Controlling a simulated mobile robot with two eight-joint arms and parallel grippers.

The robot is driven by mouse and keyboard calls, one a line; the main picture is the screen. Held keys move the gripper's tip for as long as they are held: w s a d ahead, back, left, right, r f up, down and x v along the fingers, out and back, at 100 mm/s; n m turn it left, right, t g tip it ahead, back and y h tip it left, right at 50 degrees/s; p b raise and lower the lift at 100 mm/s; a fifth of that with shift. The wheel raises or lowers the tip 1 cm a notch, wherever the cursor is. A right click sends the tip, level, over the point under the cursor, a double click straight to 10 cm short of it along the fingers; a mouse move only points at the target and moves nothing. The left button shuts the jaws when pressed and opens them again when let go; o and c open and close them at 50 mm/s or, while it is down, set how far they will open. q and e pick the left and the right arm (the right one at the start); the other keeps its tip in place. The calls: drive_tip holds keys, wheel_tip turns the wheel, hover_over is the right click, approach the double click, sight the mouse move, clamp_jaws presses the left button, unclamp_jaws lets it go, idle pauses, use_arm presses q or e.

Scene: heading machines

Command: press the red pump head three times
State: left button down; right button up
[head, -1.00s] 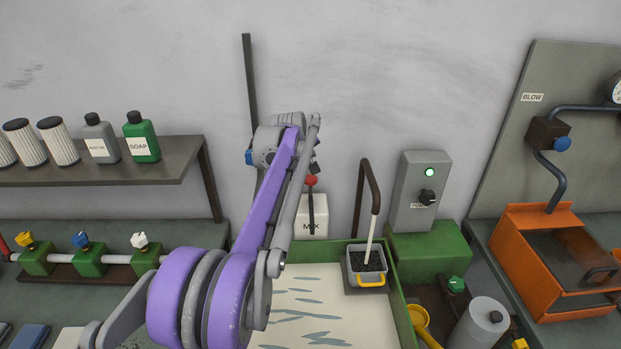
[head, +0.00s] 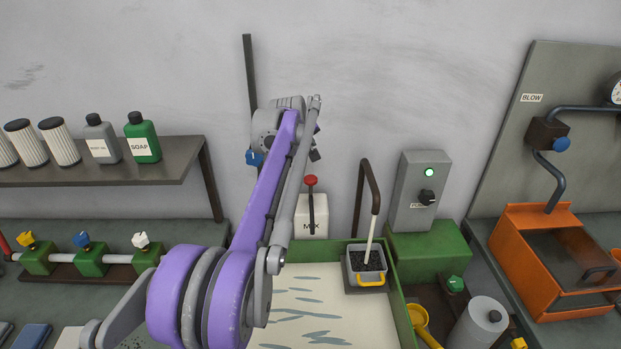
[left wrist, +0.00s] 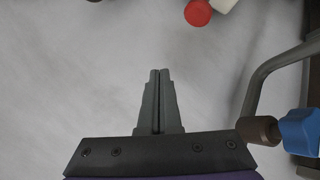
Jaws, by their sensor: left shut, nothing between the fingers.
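The red pump head (head: 311,180) sits on a dark stem on a white container (head: 311,218) with a partly hidden label. My left gripper (head: 315,155) is seen small in the head view, above the pump head and apart from it. In the left wrist view my left gripper (left wrist: 158,72) is shut with its two fingers together and empty. A red round knob, which looks like the pump head (left wrist: 198,12), shows at the top edge there, off to the right of the fingertips. My right gripper is not in view.
A green-rimmed tray (head: 398,310) with a pale sheet lies in front of the container. A small grey bin (head: 352,270) and a bent dark pipe (head: 369,185) stand to the right. A grey switch box (head: 418,190) is further right. A shelf (head: 100,178) with bottles is at left.

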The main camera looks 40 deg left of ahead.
use_arm(q)
drive_tip(key=b, duration=0.4)
hover_over(311, 178)
drive_tip(key=s, duration=0.1)
drive_tip(key=f, duration=0.7)
drive_tip(key=shift+s+d+f, duration=0.1)
drive_tip(key=shift+d+f, duration=0.05)
drive_tip(key=shift+d, duration=0.15)
drive_tip(key=shift+f, duration=0.75)
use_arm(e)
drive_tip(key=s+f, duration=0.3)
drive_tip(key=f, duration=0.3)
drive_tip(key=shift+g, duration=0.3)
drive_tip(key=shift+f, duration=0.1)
use_arm(q)
drive_tip(key=shift+f, duration=0.4)
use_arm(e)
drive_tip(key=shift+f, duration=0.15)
